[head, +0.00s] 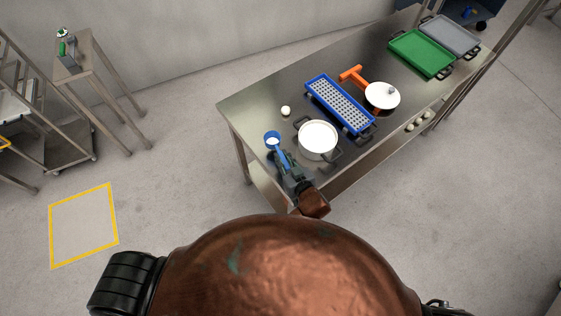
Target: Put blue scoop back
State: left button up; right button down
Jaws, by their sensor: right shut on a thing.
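The blue scoop (272,139) is over the near left corner of the steel table (245,112), with its round cup toward the table's left end. Its inside looks pale; I cannot tell if it holds anything. My right gripper (284,160) is shut on the scoop's blue handle, just left of the white pot. I cannot tell whether the scoop touches the table top. My left gripper is not in view.
A white pot (318,138) with dark handles stands right beside my right gripper. A small white ball (286,111) lies behind the scoop. Further right are a blue perforated tray (340,103), an orange-handled item (353,75), a white lidded pot (382,95), green (420,52) and grey (451,36) trays.

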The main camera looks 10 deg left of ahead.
jog(key=shift+w+a+f, duration=0.25)
jog(key=shift+a+f, duration=0.2)
jog(key=shift+f, duration=0.05)
jog(key=shift+w+a+f, duration=0.1)
jog(key=shift+a+f, duration=0.05)
jog(key=shift+f, duration=1.6)
jog(key=shift+f, duration=0.15)
jog(key=c, duration=1.8)
grip_release()
jog(key=shift+c, duration=0.2)
jog(key=shift+s+r, duration=0.2)
jog(key=v, duration=1.1)
jog(key=shift+s+d, duration=0.2)
jog(key=shift+d, duration=0.1)
